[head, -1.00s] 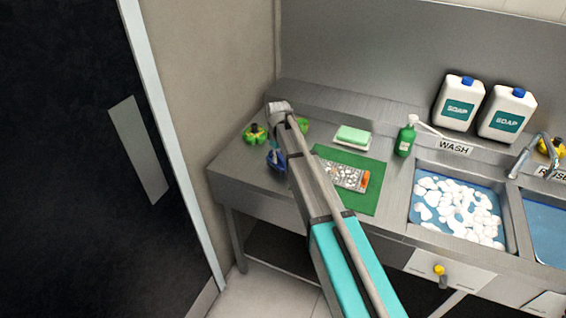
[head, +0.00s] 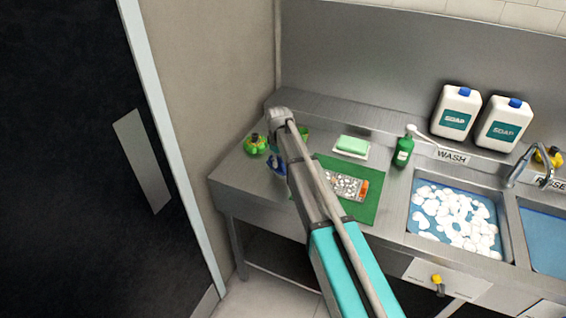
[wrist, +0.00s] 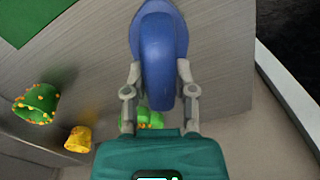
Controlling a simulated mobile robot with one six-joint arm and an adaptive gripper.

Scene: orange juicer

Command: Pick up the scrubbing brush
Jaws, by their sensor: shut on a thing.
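The scrubbing brush (wrist: 159,35) has a smooth, rounded blue body in the wrist view. My gripper (wrist: 160,78) is shut on it, with one grey finger on each side. In the head view, the blue brush (head: 276,163) shows just below my wrist at the left end of the steel counter. My arm partly hides it there. The bristles are not visible, and I cannot tell whether the brush touches the counter.
A green object with yellow spots (wrist: 36,103) and a yellow piece (wrist: 78,139) are near the gripper. A green mat (head: 365,205) with a tray of pale pieces (head: 346,187) lies to the right. A wall and dark door (head: 70,120) bound the left.

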